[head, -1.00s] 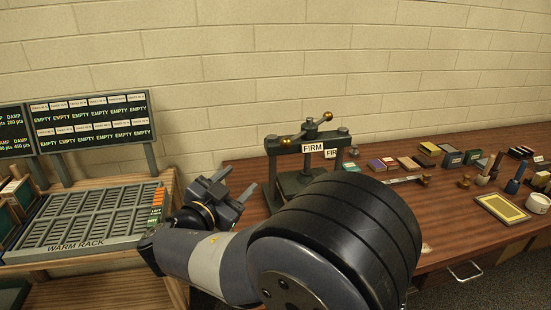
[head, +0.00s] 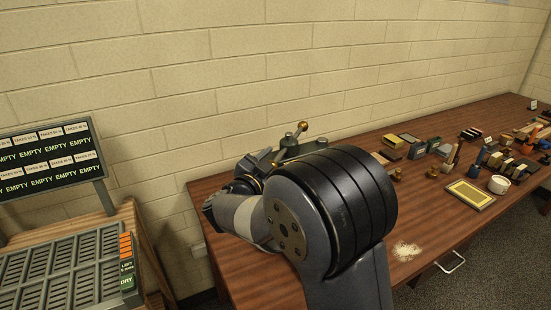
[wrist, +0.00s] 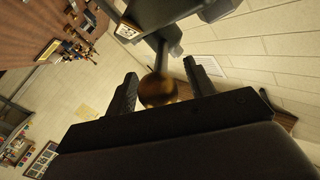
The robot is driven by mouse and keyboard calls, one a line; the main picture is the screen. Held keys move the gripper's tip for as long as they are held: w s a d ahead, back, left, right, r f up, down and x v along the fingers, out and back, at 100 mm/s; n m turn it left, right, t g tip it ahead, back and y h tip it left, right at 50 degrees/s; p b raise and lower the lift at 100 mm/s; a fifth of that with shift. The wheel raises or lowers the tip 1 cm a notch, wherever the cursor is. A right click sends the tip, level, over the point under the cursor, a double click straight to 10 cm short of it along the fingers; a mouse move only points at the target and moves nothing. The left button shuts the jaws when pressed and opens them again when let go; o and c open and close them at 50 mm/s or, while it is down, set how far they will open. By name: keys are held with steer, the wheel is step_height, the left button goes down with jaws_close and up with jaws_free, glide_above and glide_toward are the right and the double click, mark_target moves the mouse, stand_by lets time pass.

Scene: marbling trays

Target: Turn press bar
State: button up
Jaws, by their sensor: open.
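The screw press (head: 300,148) stands on the wooden table, mostly hidden behind my arm in the head view. One brass ball end (head: 302,126) of its press bar sticks up at the far side. In the wrist view another brass ball (wrist: 158,92) of the bar sits between the two fingers of my gripper (wrist: 160,70). The fingers are open, one on each side of the ball, with gaps visible. The dark bar (wrist: 160,56) runs away from the ball toward the press. In the head view my gripper (head: 262,161) is partly hidden by my arm.
The wooden table (head: 440,227) carries small blocks, pots and a framed yellow tray (head: 470,194) to the right. A white powder patch (head: 407,251) lies near the front edge. A slotted rack (head: 70,268) and a sign board reading EMPTY (head: 45,165) stand at left. A brick wall is behind.

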steer(key=shift+c, duration=0.2)
jaws_close()
stand_by(0.4)
